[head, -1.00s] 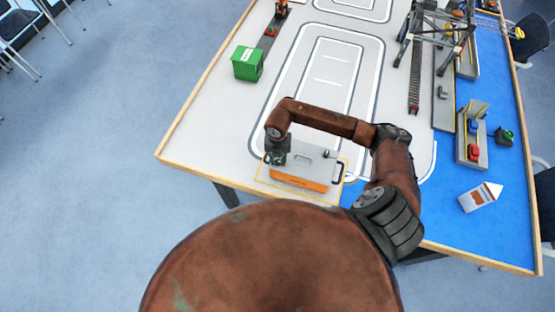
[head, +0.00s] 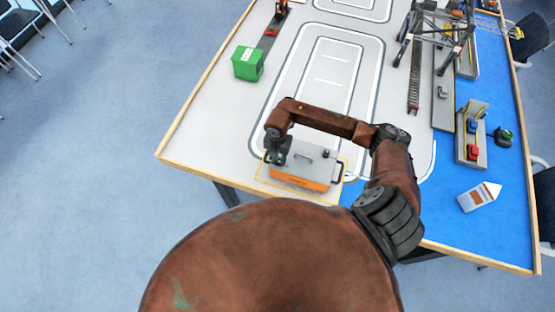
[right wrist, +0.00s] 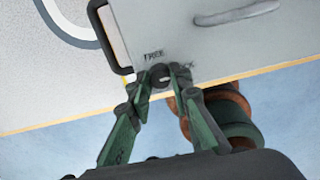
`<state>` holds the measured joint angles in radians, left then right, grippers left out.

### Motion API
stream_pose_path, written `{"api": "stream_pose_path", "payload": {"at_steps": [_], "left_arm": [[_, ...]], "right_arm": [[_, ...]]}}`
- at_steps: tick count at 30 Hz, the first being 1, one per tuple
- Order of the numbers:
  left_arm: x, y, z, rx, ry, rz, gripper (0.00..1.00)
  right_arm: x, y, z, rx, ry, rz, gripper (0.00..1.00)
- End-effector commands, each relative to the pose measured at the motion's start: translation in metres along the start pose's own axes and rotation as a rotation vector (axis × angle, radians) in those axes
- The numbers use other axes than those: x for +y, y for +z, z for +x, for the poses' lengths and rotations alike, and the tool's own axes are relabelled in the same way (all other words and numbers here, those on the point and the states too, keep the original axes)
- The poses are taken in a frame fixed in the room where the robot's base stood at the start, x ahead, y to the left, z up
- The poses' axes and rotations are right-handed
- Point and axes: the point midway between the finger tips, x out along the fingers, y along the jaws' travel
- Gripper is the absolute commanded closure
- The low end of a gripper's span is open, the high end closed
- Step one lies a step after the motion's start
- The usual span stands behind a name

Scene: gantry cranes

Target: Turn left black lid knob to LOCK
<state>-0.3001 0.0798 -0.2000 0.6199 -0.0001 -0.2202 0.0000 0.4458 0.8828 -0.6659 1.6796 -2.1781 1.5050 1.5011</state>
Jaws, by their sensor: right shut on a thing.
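The grey-lidded box (head: 312,163) with an orange front stands at the near edge of the table. My right gripper (head: 277,158) is over the left end of its lid and hides the left knob in the head view. In the right wrist view the fingertips of my right gripper (right wrist: 164,80) are shut on the small black lid knob (right wrist: 160,71). The word FREE (right wrist: 154,54) shows beside the knob, and the LOCK label (right wrist: 184,66) is partly covered by a finger. I cannot tell exactly where the knob points. My left gripper is out of view.
A black side handle (right wrist: 108,38) and a grey lid handle (right wrist: 236,13) are close to the gripper. On the table are a green container (head: 248,64), a gantry crane (head: 440,35) and a white-and-orange house-shaped piece (head: 480,197). The white table area left of the box is clear.

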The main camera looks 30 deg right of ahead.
Motion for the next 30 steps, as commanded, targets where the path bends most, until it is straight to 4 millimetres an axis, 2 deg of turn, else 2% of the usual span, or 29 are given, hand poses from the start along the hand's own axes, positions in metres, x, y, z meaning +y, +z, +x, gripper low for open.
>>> {"api": "stream_pose_path", "payload": {"at_steps": [1, 2, 9, 20, 23, 30], "left_arm": [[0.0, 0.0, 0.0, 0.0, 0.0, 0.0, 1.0], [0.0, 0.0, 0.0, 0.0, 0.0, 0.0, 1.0], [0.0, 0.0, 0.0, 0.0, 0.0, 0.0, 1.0], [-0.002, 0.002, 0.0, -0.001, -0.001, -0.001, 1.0], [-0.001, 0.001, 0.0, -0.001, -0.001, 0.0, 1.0], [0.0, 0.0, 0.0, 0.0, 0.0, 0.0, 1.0]], "right_arm": [[-0.001, 0.001, 0.0, -0.001, -0.002, 0.001, 1.0], [-0.001, 0.001, 0.0, -0.001, -0.002, 0.001, 0.8], [-0.001, 0.0, 0.0, 0.0, -0.002, 0.0, 0.63], [0.0, 0.0, -0.006, -0.001, 0.0, -0.001, 0.63], [0.0, 0.001, -0.018, -0.002, 0.001, -0.001, 0.63], [0.0, 0.001, -0.069, -0.003, 0.001, -0.002, 0.63]]}}
